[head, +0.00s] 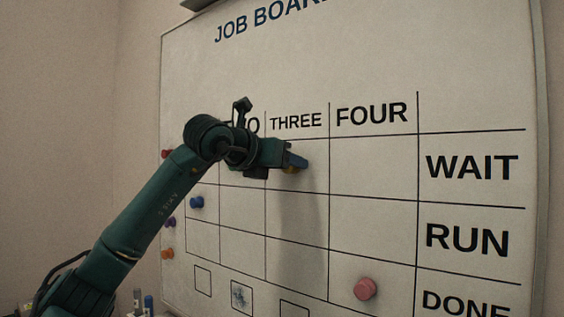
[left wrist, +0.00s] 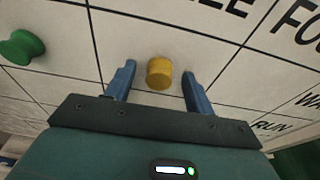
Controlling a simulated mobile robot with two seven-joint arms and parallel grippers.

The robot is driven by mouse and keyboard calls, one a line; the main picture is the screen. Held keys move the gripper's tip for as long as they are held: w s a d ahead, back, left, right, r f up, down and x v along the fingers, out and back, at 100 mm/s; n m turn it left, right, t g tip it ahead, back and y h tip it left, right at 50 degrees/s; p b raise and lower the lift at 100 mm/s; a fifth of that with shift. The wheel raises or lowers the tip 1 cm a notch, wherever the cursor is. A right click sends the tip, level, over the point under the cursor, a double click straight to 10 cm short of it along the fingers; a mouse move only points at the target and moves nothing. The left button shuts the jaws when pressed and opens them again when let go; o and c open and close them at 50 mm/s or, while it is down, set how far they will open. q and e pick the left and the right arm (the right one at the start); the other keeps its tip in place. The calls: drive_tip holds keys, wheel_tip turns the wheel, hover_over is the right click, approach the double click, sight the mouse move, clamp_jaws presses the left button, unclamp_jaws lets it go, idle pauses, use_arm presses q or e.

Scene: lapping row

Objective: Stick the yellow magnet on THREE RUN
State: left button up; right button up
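The yellow magnet (head: 291,169) is on the board in the WAIT row of the THREE column, partly hidden by my left gripper (head: 296,160) in the head view. In the left wrist view, the yellow magnet (left wrist: 159,74) stands between the two blue fingers of my left gripper (left wrist: 158,88). The fingers are open, with a gap on each side of the magnet. The THREE RUN cell (head: 297,215), just below, shows no magnet and lies in the arm's shadow. My right gripper is not in view.
A green magnet (left wrist: 21,47) is left of the gripper in the wrist view. A blue magnet (head: 197,202) is in the RUN row further left. A pink magnet (head: 365,288) is low in the FOUR column. Red (head: 167,153), purple (head: 170,221) and orange (head: 167,253) magnets line the left edge.

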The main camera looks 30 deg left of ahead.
use_arm(q)
drive_tip(key=c, duration=1)
drive_tip(key=shift+o, duration=0.2)
drive_tip(key=shift+s, duration=0.15)
drive_tip(key=shift+b+v, duration=0.6)
drive_tip(key=shift+v, duration=0.45)
drive_tip(key=shift+s+f, duration=0.2)
drive_tip(key=shift+s, duration=0.05)
drive_tip(key=shift+s, duration=0.15)
drive_tip(key=shift+f+b+v, duration=0.2)
drive_tip(key=shift+b+v, duration=0.15)
drive_tip(key=shift+v, duration=0.6)
drive_tip(key=shift+f+b+v, duration=0.15)
drive_tip(key=shift+b+v, duration=0.15)
drive_tip(key=shift+v, duration=0.65)
drive_tip(key=shift+f+b+v, duration=0.2)
drive_tip(key=shift+b+v, duration=0.15)
drive_tip(key=shift+v, duration=0.65)
drive_tip(key=shift+s, duration=0.1)
